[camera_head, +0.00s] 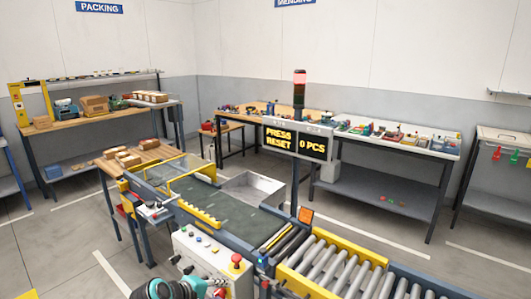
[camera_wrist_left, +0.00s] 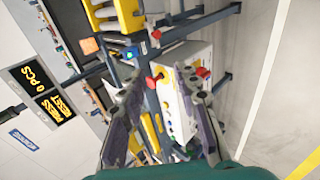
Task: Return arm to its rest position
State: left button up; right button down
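In the left wrist view my left gripper (camera_wrist_left: 160,80) has its two grey fingers spread apart, with nothing held between them. Behind the fingers are the control box and part of the conveyor; I see no contact with them. In the head view a teal and black part of my arm (camera_head: 172,288) shows at the bottom edge, in front of the white control box (camera_head: 207,262). The fingertips cannot be made out there. My right gripper is in neither view.
The control box carries buttons and a red mushroom button (camera_head: 236,259). The conveyor rollers (camera_head: 335,268) run to the right. A display (camera_head: 295,143) reads "PRESS RESET 0 PCS" under a stack light (camera_head: 299,88), its top red. Workbenches line the walls; open floor lies at left.

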pick_arm(q)
jog(key=s+a+m+y, duration=0.2)
jog(key=s+m, duration=0.3)
jog(key=s, duration=0.5)
jog(key=s+a+f+m+y, duration=0.1)
jog(key=s+a+m+y, duration=0.1)
jog(key=s+m, duration=0.4)
jog(key=s+y, duration=0.1)
jog(key=s, duration=0.2)
jog(key=shift+s+a+g, duration=0.35)
jog(key=shift+s+g, duration=0.05)
jog(key=shift+f, duration=0.1)
